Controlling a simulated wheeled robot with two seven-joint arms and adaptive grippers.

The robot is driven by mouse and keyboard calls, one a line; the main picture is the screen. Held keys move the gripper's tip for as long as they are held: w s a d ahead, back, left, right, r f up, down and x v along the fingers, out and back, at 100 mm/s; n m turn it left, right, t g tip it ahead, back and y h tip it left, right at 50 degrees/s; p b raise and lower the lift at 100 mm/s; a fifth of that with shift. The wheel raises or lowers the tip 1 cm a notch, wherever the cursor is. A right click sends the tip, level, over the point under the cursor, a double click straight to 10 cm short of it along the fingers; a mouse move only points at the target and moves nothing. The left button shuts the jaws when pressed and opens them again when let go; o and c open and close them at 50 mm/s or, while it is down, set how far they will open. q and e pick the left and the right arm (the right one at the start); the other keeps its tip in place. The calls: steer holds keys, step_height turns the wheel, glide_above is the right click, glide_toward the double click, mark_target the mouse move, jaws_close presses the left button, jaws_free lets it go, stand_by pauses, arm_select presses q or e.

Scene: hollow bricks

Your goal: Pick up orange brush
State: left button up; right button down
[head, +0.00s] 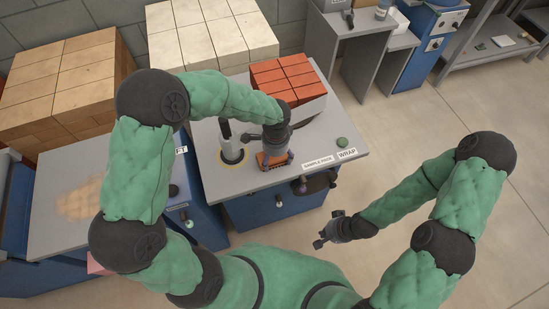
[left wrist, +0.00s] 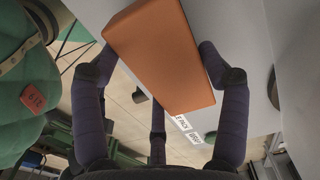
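An orange block (head: 271,160) sits at the grey table (head: 225,185), under my left gripper (head: 274,152); I see no bristles or handle on it. In the left wrist view the block (left wrist: 160,55) is a long, smooth bar between my left gripper's spread dark fingers (left wrist: 155,60). The fingertips lie close along its two long sides; I cannot tell whether they press on it. Its underside is hidden. My right gripper (head: 327,231) is empty, its fingers apart, low in front of the table and away from the block.
A dark upright cylinder (head: 231,150) stands in a yellow ring left of my left gripper. Red bricks (head: 288,80) are stacked behind it. A green button (head: 342,142) and labels (head: 333,159) are at right. Pale and tan brick stacks (head: 215,32) stand at the back.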

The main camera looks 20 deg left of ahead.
arm_select(q)
steer(key=shift+c, duration=0.8)
steer(key=shift+r+p, duration=0.3)
steer(key=shift+r, duration=0.15)
step_height(320, 180, up, 2)
steer(key=shift+r+p, duration=0.2)
steer(key=shift+p, duration=0.4)
steer(key=s+r+p, duration=0.1)
steer(key=s+r, duration=0.2)
steer(key=s, duration=0.1)
steer(key=s+r+p, duration=0.2)
steer(key=s+r, duration=0.1)
steer(key=s, duration=0.2)
steer(key=s+r+p, duration=0.1)
steer(key=s+r, duration=0.2)
steer(key=s, duration=0.2)
steer(key=shift+r+p, duration=0.3)
steer(key=shift+r, duration=0.05)
